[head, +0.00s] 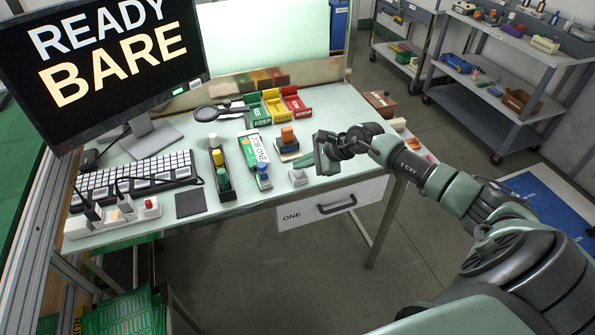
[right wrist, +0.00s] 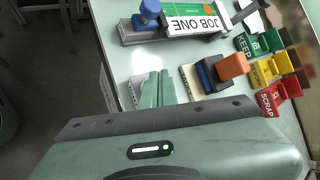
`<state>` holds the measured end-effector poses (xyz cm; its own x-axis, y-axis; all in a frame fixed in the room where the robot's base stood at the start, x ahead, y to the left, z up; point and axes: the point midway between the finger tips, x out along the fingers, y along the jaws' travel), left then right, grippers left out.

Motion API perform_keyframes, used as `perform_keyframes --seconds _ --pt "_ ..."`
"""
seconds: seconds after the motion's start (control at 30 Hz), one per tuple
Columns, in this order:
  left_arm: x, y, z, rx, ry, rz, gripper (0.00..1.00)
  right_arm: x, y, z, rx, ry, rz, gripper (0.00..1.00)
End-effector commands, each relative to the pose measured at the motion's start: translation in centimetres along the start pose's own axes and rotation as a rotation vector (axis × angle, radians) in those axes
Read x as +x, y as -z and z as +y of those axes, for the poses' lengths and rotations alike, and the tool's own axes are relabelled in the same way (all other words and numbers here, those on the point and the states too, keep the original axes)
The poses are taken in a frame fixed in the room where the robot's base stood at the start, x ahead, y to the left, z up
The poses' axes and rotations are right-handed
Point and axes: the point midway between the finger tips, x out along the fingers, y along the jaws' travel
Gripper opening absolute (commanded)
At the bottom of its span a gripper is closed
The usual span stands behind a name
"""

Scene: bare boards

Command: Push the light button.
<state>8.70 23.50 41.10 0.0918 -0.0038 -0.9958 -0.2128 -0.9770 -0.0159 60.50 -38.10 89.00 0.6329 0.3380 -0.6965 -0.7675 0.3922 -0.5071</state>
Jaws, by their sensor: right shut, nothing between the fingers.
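A small pale box with a grey top (head: 298,177) sits near the front edge of the desk; it looks like a push button, but I cannot read any mark on it. In the right wrist view, the two green fingers (right wrist: 156,88) are together and empty, pointing over the desk top. My left gripper is not in view.
Coloured trays (head: 272,106) are behind. A power strip (head: 112,217) and keyboard (head: 135,180) lie left. A drawer (head: 332,204) is below the desk top.

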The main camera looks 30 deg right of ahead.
Motion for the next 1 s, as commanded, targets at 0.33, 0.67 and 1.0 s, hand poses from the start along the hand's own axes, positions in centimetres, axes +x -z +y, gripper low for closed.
perform_keyframes --seconds 0.33,0.67,1.0 --pt "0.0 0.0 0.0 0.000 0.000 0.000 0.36 -0.1 0.0 0.0 0.000 -0.001 0.001 0.00" --pt "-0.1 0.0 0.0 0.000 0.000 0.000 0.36 -0.6 -0.4 -0.4 0.000 -0.001 0.001 0.00" --pt "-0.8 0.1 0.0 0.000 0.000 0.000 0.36 -1.4 -1.0 -1.0 -0.001 0.001 0.000 0.00"
